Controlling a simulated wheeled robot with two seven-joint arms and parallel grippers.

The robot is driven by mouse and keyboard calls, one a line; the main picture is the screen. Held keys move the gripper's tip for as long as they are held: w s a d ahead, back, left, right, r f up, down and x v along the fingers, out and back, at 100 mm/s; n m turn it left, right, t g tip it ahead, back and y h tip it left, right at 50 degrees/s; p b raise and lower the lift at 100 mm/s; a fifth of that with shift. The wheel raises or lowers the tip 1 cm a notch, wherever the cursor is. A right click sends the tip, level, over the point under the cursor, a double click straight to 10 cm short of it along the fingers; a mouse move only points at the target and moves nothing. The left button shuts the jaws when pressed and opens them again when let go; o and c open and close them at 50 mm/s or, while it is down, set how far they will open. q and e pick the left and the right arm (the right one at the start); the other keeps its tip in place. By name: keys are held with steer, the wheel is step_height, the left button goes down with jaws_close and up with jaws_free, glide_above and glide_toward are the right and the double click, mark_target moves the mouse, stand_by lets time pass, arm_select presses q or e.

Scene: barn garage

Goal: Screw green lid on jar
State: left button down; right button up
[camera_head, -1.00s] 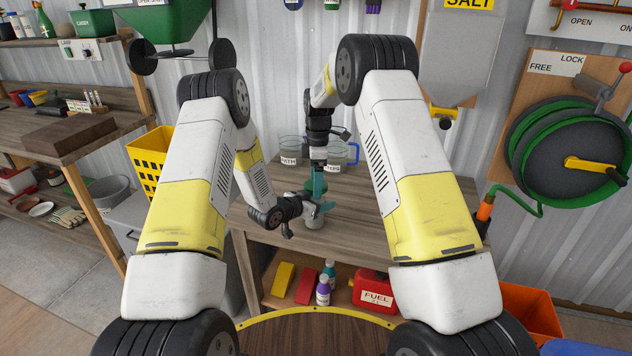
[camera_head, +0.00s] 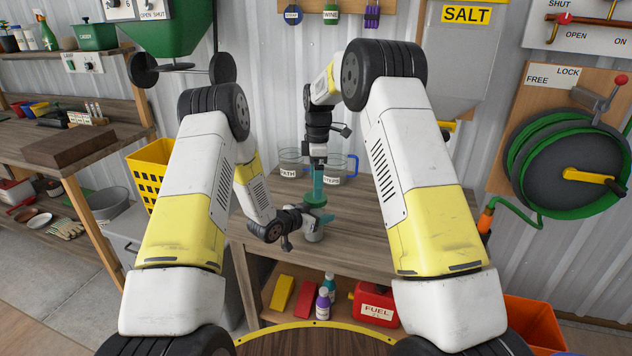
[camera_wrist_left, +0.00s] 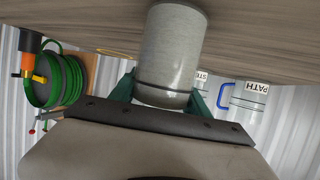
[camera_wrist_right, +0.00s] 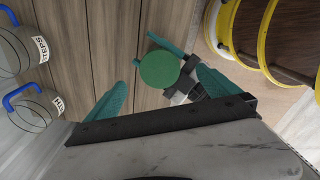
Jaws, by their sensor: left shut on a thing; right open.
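The jar (camera_head: 314,236) is a small grey cylinder standing on the wooden table. My left gripper (camera_head: 316,222) is shut on it from the left side. The left wrist view shows the jar (camera_wrist_left: 172,55) close up between the teal fingers. The round green lid (camera_wrist_right: 160,69) shows in the right wrist view, over where the left gripper holds the jar. My right gripper (camera_wrist_right: 160,92) points down from above, open, with its teal fingers on either side of the lid and apart from it. The jar's top is hidden under the lid, so I cannot tell how it is seated.
Two clear containers, one with a blue handle (camera_head: 352,163), stand behind the jar. A red fuel can (camera_head: 375,305) and bottles are on the lower shelf. A yellow crate (camera_head: 150,165) stands left of the table. The tabletop right of the jar is clear.

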arm_select(q)
steer(key=shift+f, duration=0.15)
arm_select(e)
step_height(320, 180, up, 12)
steer(key=shift+w+d+f, duration=0.15)
steer(key=shift+w+d, duration=0.05)
arm_select(q)
steer(key=shift+c, duration=2.2)
jaws_free()
steer(key=v, duration=0.8)
steer(key=shift+w, duration=0.1)
